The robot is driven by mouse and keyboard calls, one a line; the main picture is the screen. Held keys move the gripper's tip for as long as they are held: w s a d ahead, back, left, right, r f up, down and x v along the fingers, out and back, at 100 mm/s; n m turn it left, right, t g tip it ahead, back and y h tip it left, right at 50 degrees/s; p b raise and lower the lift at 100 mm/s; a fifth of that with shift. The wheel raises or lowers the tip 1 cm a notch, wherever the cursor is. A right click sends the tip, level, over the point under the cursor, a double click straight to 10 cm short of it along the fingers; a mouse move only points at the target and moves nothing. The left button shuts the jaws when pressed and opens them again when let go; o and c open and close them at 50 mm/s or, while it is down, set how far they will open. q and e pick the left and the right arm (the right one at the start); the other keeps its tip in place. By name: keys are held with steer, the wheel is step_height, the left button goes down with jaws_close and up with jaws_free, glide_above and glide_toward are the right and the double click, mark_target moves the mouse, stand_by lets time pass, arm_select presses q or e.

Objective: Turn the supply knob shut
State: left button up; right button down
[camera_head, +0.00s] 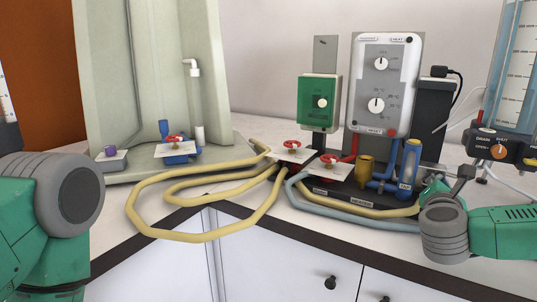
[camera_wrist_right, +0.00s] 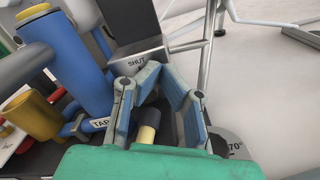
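No label reading "supply" can be made out. Red wheel knobs stand on white plates: one at the left (camera_head: 175,139), one in the middle (camera_head: 291,144) and one in front of it (camera_head: 328,160). My right gripper (camera_head: 448,187) is at the right end of the pipe block, beside the upright blue cylinder (camera_head: 409,165). In the wrist view the fingers of this gripper (camera_wrist_right: 164,82) are apart. A small cream-ended stub (camera_wrist_right: 147,133) shows between them near the palm; contact cannot be told. A "SHUT" label (camera_wrist_right: 136,64) lies beyond the fingertips. My left gripper is out of view.
Yellow hoses (camera_head: 200,235) loop over the counter's front edge. A white box with two dials (camera_head: 383,85) and a green box (camera_head: 313,102) stand behind. An orange knob on a black block (camera_head: 499,151) marked "DRAIN" and "SHUT" is at the right.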

steer(key=shift+s+d+b, duration=0.1)
steer(key=shift+d+b, duration=0.2)
steer(key=shift+d, duration=0.05)
stand_by(0.4)
steer(key=shift+b+v, duration=0.6)
steer(key=shift+v, duration=2.45)
steer(key=shift+r, duration=0.15)
